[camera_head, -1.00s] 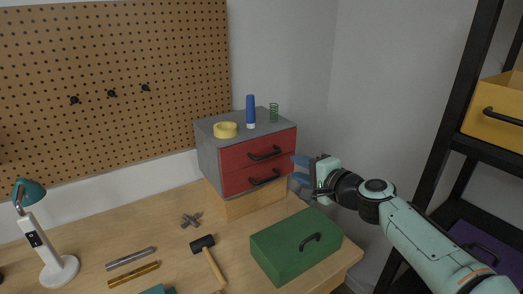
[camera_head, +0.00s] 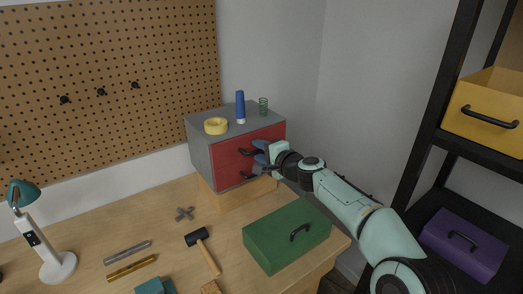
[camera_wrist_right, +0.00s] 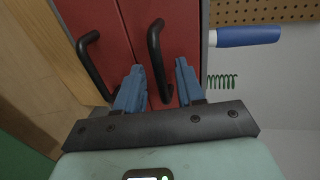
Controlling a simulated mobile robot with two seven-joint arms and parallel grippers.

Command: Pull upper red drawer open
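The upper red drawer (camera_head: 233,148) is in the grey cabinet (camera_head: 200,142) and looks closed. Its black handle (camera_wrist_right: 155,50) shows in the wrist view. The lower red drawer (camera_head: 227,176) is below it and has a similar handle (camera_wrist_right: 88,62). My right gripper (camera_head: 259,151) is in front of the upper drawer and hides part of its front. In the wrist view its blue fingers (camera_wrist_right: 160,82) are apart, with one end of the upper handle between them. I cannot tell whether they touch it. My left gripper is not in view.
A yellow tape roll (camera_head: 216,126), a blue-handled tool (camera_head: 240,106) and a green spring (camera_head: 263,106) stand on the cabinet. A green toolbox (camera_head: 275,245) lies below my right arm. A hammer (camera_head: 203,247) lies left of it. A black shelf (camera_head: 424,125) stands at the right.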

